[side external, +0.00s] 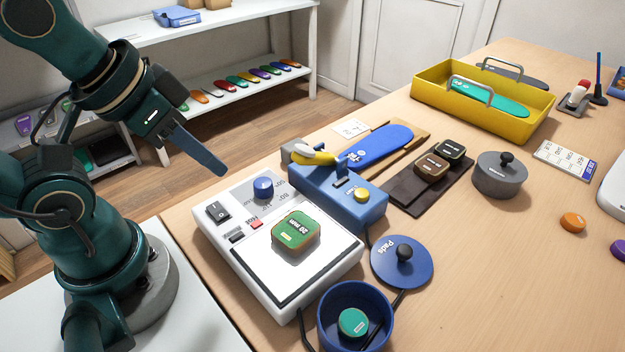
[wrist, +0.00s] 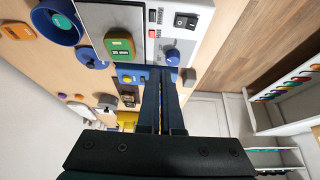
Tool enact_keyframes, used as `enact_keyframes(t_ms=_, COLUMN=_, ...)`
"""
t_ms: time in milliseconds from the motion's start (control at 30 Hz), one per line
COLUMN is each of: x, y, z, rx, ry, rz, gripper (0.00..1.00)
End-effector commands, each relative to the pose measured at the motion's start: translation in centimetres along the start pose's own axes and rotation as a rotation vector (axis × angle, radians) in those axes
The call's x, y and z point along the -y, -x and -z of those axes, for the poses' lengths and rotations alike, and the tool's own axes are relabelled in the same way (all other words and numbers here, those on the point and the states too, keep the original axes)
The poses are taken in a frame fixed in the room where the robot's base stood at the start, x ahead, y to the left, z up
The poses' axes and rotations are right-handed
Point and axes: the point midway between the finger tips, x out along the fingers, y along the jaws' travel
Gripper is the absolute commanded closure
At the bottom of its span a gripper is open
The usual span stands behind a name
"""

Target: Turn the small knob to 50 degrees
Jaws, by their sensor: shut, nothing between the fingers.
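A small blue knob (side external: 263,187) stands on the white heating unit (side external: 217,258), with printed degree marks beside it. I cannot read where it points. The knob also shows in the wrist view (wrist: 172,57), just beyond my fingertips. My gripper (side external: 222,172) is shut and empty, in the air to the left of the knob and above it, apart from it. In the wrist view my gripper (wrist: 161,72) shows its two fingers close together.
A green block (side external: 296,231) lies on the unit's plate, near a black switch (side external: 218,211) and red button (side external: 256,224). A blue box (side external: 330,199) with a yellow knob (side external: 362,195) stands behind. A blue pot (side external: 325,325) is in front.

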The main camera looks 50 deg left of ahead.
Motion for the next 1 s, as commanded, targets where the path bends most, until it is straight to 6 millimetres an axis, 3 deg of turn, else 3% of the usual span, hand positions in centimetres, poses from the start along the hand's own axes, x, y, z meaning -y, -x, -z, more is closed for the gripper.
enact_keyframes(t_ms=33, x=0.0, y=0.0, z=0.0, rx=0.000, ry=-0.003, rz=0.000, gripper=0.77)
enact_keyframes(t_ms=167, x=0.0, y=0.0, z=0.0, rx=0.001, ry=-0.073, rz=0.000, gripper=0.29)
enact_keyframes(t_ms=367, x=0.2, y=0.4, z=1.6, rx=0.009, ry=-0.381, rz=0.005, gripper=0.29)
enact_keyframes(t_ms=533, x=0.7, y=-0.7, z=3.7, rx=0.096, ry=-0.699, rz=-0.014, gripper=0.29)
enact_keyframes(t_ms=800, x=2.1, y=-4.9, z=5.8, rx=0.273, ry=-1.074, rz=-0.125, gripper=0.29)
enact_keyframes(t_ms=1000, x=2.9, y=-7.8, z=5.7, rx=0.371, ry=-1.118, rz=-0.201, gripper=0.29)
